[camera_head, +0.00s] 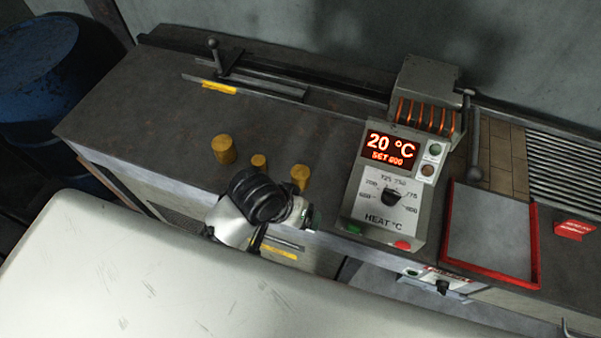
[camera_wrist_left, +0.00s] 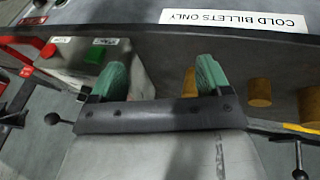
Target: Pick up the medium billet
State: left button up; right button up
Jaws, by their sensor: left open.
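Three yellow-brown billets stand upright on the bench in the head view. The medium billet (camera_head: 300,177) is the rightmost, nearest the heater control box. The small billet (camera_head: 259,162) is in the middle and the large billet (camera_head: 223,149) is at left. My left gripper (camera_head: 311,217) is at the bench's front edge, just in front of the medium billet. The medium billet (camera_wrist_left: 189,84) shows there partly hidden behind the right finger. My right gripper is not in view.
The heater control box (camera_head: 386,190) reads 20 °C and stands right of the billets. A red-rimmed tray (camera_head: 535,245) lies farther right. A rail with a lever (camera_head: 215,55) runs along the back. A "COLD BILLETS ONLY" label (camera_wrist_left: 235,20) shows in the wrist view.

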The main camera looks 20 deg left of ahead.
pick_arm(q)
jog(key=w+d+r+n+g, duration=0.1)
jog(key=w+d+r, duration=0.1)
jog(key=w+d, duration=0.25)
notch_tip(320, 180, up, 3)
jog(key=n+g+y, duration=0.2)
jog(key=n+y, duration=0.1)
jog(key=n, duration=0.3)
send_over(301, 172)
jog(key=shift+s+d+f, duration=0.1)
jog(key=shift+d+f, duration=0.05)
jog(key=shift+d, duration=0.3)
jog(key=shift+a+f+n+y+p, duration=0.15)
jog(key=shift+n+y+p, duration=0.15)
notch_tip(301, 172, down, 5)
jog(key=shift+f+p, duration=0.1)
jog(key=shift+p, duration=0.25)
jog(key=f, duration=0.1)
jog(key=f+p, duration=0.1)
jog(key=f, duration=0.2)
jog(key=shift+a, duration=0.35)
jog(key=shift+f, duration=0.55)
jog(key=shift+r, duration=0.1)
grip_shut()
